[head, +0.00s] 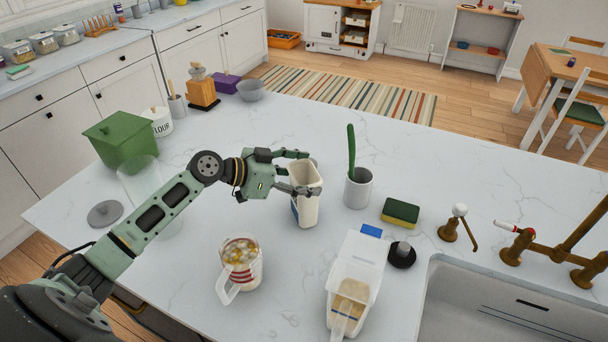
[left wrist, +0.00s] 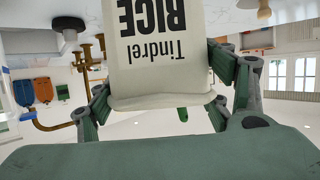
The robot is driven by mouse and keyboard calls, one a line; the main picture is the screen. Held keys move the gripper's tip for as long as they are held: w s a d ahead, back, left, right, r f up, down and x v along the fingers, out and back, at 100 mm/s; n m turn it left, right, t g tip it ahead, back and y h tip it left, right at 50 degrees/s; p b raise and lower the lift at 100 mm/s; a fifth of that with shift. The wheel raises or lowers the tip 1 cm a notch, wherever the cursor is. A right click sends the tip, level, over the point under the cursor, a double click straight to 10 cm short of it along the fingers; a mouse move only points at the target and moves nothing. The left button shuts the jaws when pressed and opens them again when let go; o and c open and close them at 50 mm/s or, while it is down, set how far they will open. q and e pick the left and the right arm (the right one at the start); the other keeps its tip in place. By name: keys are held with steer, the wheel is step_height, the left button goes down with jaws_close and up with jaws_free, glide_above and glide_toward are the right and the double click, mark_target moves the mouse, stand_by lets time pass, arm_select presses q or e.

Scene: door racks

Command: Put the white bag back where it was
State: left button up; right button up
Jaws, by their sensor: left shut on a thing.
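The white bag (head: 306,207) is near the middle of the marble counter, roughly upright, with its top facing up. My left gripper (head: 300,174) is shut on it from the left, one finger on each side. In the left wrist view the bag (left wrist: 157,60) fills the space between the fingers, and its print "Tindrel RICE" appears upside down. I cannot tell whether its base touches the counter. My right gripper is not in view.
A jug (head: 240,267) and a clear container with a scoop (head: 356,262) stand in front. A grey pot (head: 357,190) with a green item and a sponge (head: 400,212) are to the right, before the sink (head: 490,315). A green bin (head: 122,140) stands left.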

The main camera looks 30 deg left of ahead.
arm_select(q)
steer(key=shift+f, duration=0.1)
steer(key=o, duration=2)
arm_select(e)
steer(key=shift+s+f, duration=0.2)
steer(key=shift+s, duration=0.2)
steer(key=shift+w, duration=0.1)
arm_select(q)
steer(key=shift+r, duration=0.2)
steer(key=shift+s+a+f, duration=0.1)
steer(key=shift+s+a, duration=0.05)
steer(key=shift+s, duration=0.05)
steer(key=b+v, duration=0.4)
steer(key=v, duration=0.7)
steer(key=shift+s+r, duration=0.2)
steer(key=shift+r, duration=0.15)
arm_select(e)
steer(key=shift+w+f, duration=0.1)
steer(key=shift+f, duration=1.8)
